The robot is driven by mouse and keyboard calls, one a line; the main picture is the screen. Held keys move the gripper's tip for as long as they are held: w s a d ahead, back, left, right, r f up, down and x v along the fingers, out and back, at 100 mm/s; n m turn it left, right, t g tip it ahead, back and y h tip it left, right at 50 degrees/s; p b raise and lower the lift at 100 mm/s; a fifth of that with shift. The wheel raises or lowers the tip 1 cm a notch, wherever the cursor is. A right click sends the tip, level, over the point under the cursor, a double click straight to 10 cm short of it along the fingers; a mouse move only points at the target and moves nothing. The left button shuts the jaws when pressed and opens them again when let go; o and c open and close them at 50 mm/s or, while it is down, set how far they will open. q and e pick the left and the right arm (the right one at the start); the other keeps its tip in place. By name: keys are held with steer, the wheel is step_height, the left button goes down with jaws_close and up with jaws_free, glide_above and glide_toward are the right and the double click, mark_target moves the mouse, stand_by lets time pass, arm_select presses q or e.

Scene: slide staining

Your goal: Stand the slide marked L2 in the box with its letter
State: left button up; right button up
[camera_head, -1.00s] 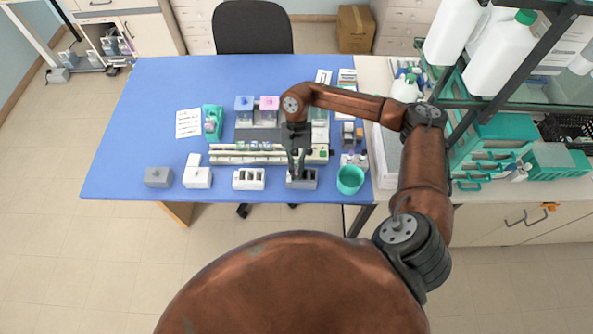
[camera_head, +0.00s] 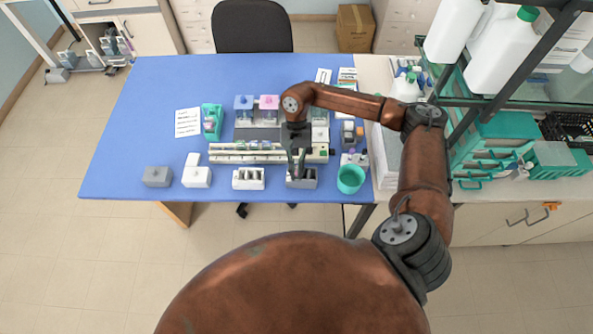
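My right gripper (camera_head: 297,170) points down at the grey slide box (camera_head: 303,182) near the front edge of the blue table. Its fingertips are at or just above the box's top; I cannot tell whether they hold a slide. A white open box (camera_head: 248,180) with dark slots stands left of it. Farther left are a white box (camera_head: 197,178) and a grey box (camera_head: 157,177), both seemingly closed. The L2 mark and the box letters are too small to read. My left gripper is not in view.
A teal cup (camera_head: 350,179) stands close right of the grey slide box. Behind is a long white rack (camera_head: 235,153), with blue-lidded (camera_head: 243,103) and pink-lidded (camera_head: 269,103) jars beyond. A paper sheet (camera_head: 188,122) lies left. The table's left part is clear.

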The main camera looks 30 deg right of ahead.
steer(key=o, duration=0.5)
steer(key=shift+c, duration=0.2)
steer(key=v, duration=1.2)
